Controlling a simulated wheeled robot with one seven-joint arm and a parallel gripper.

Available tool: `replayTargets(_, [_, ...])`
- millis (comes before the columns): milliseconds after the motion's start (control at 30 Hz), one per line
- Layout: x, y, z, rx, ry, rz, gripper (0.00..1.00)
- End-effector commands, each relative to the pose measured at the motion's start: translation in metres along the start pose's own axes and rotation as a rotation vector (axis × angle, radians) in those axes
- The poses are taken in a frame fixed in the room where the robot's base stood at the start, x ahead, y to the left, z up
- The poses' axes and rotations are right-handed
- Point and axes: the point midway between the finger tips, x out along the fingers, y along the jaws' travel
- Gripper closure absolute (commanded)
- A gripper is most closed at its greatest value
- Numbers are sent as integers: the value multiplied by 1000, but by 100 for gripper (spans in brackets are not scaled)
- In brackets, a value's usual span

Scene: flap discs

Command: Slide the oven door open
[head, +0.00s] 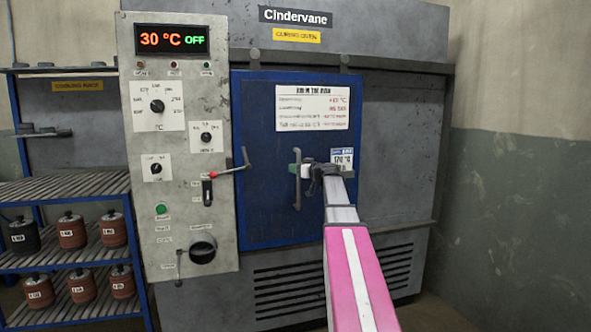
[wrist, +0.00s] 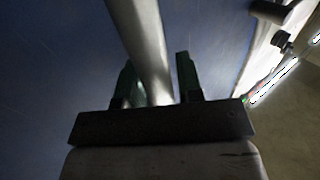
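The oven door (head: 262,130) is a dark blue panel on the grey oven, beside the control panel; no opening shows around it. Its upright grey bar handle (head: 297,193) is on the door's middle right. My gripper (head: 303,171) reaches the handle from the right. In the wrist view, the handle bar (wrist: 143,45) passes between the two dark green fingers of my gripper (wrist: 156,85). The fingers stand apart, one on each side of the bar. A gap shows between the bar and the right finger; the left finger is close to the bar, contact unclear.
A rail (head: 395,65) runs above the door and on to the right, past a grey oven panel (head: 400,140). The control panel (head: 180,110) has a red-knobbed lever (head: 227,172) near the door's left edge. A rack (head: 70,190) with several rotors stands left.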

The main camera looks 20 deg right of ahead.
Motion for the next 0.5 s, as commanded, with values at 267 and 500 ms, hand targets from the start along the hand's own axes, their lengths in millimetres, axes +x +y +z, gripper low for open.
replayTargets(267, [6, 0, 0, 0, 0, 0, 66])
replayTargets(500, [5, 0, 0, 0, 0, 0, 100])
